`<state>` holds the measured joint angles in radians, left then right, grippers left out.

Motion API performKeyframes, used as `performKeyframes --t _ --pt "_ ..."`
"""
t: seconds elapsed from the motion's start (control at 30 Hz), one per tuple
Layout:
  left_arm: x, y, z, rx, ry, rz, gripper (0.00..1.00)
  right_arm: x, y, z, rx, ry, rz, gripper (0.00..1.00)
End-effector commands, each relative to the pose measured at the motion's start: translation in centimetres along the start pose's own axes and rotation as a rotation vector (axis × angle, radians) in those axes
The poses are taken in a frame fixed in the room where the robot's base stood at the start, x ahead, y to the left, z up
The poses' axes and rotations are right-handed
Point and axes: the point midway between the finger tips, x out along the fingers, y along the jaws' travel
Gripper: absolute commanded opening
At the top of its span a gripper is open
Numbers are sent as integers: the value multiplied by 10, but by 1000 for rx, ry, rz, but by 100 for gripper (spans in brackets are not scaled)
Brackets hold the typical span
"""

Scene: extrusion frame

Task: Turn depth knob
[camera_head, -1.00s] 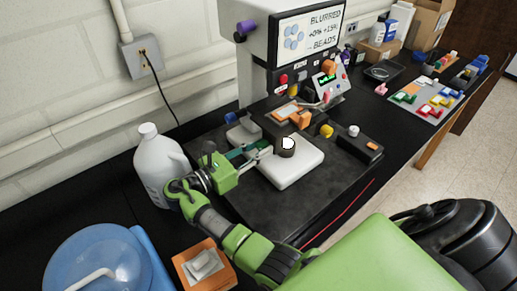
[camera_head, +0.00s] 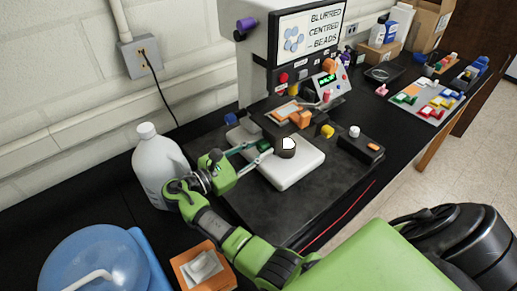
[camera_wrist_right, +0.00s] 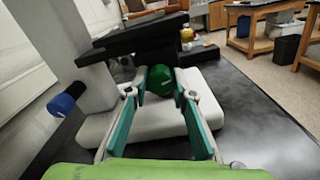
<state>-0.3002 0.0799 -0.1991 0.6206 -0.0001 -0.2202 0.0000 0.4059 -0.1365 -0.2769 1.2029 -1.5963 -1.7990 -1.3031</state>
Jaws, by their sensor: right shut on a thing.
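My right gripper (camera_head: 257,149) reaches in from the left of the white pedestal (camera_head: 300,165) in the head view. In the right wrist view, its teal-lined fingers (camera_wrist_right: 160,92) lie on either side of a round green knob (camera_wrist_right: 160,76), and the gripper is shut on it. The knob's marking is too small to read. In the head view the knob is small and partly hidden by the fingers. My left gripper is in neither view.
A dark cylinder with a white face (camera_head: 287,146) stands on the pedestal close to the fingertips. A white jug (camera_head: 158,165) stands left of my right arm. A sorting tray (camera_head: 432,105) lies at the back right.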

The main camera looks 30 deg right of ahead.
Motion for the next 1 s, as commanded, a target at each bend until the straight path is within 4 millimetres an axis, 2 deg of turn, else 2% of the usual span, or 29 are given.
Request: performKeyframes --t 0.13,0.17,0.2,0.77,1.0 --pt "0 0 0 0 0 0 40 2 0 1 1 -4 -1 2" --pt "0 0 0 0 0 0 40 2 0 1 1 -4 -1 28" --pt "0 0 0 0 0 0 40 2 0 1 1 -4 -1 39" --pt "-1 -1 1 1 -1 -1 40 0 0 0 -7 -1 0 40" --pt "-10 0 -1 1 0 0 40 0 1 2 -166 0 0 40"
